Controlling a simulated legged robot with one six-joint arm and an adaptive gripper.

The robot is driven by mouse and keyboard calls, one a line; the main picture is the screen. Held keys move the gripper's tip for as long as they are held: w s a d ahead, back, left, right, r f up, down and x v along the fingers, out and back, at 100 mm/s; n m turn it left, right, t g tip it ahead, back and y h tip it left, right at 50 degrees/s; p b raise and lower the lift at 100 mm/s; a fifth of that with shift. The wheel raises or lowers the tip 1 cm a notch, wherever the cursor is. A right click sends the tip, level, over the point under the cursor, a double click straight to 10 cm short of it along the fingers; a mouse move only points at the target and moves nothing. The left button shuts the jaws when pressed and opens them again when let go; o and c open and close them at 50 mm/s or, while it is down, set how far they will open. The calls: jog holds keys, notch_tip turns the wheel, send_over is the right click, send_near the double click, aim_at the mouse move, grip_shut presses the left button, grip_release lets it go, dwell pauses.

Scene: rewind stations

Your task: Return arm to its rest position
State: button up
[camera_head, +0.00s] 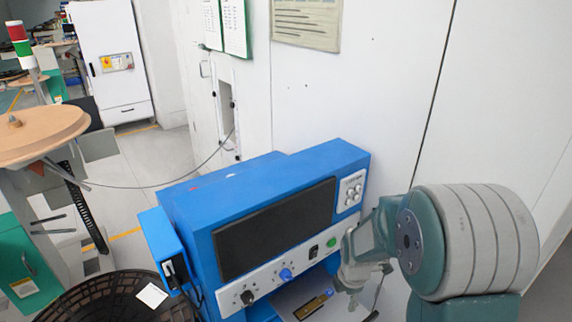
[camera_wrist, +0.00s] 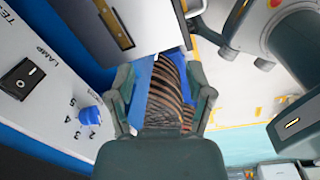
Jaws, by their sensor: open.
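My arm reaches from the lower right of the head view to the front of a blue test station (camera_head: 325,160). My gripper (camera_head: 352,290) is small there, close to the right part of the station's control panel, and its fingers are hard to make out. In the wrist view my gripper (camera_wrist: 162,100) has its two fingers apart, with a gap between them. A striped dark and brown surface shows through the gap, and I cannot tell how far behind it lies. No held object is visible.
The white control panel (camera_wrist: 55,95) with a black rocker switch (camera_wrist: 22,78) and blue knob (camera_wrist: 88,115) is left of the fingers. A pale plate with a brass strip (camera_head: 310,306) lies below the panel. A black slotted basket (camera_head: 110,300) stands lower left. A white wall rises behind.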

jog(key=s+r+m+t, duration=0.4)
jog(key=s+r+m, duration=1.6)
jog(key=r, duration=0.4)
jog(key=shift+m+t, duration=0.4)
jog(key=shift+m, duration=0.3)
jog(key=shift+r, duration=0.1)
